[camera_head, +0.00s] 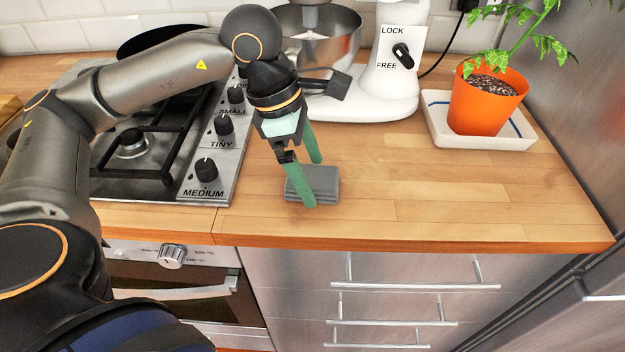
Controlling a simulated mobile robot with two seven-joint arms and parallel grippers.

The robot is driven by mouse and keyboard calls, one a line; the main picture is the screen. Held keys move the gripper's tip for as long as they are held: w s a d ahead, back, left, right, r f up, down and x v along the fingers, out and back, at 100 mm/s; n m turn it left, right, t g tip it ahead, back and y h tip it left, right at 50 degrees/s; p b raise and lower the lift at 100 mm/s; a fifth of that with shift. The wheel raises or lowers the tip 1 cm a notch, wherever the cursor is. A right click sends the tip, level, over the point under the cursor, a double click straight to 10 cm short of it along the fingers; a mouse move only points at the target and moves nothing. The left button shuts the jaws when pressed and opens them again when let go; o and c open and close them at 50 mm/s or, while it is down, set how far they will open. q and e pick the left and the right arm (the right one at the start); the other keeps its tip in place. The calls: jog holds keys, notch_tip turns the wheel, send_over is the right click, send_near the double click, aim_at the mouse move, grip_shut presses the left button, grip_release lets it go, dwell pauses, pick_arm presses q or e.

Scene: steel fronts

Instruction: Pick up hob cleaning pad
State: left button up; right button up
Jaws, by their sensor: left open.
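The hob cleaning pad (325,184) looks like a small grey block, lying flat on the wooden worktop just right of the hob. My left gripper (314,182) has two green fingers and is open. Its near finger crosses in front of the pad's left part, and its far finger tip ends near the pad's back edge. I cannot tell whether either finger touches the pad. My right gripper is not in view.
The gas hob (150,150) with knobs is at left. A white stand mixer (385,85) with a steel bowl stands behind the pad. An orange plant pot (487,100) sits on a white tray (440,119) at right. The worktop (420,200) right of the pad is clear. Drawers (400,270) are below.

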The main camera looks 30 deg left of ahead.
pick_arm(q)
jog(key=shift+f+b, duration=0.25)
jog(key=shift+b, duration=0.1)
dwell(0.4)
jog(key=c, duration=1.3)
jog(key=shift+r, duration=0.1)
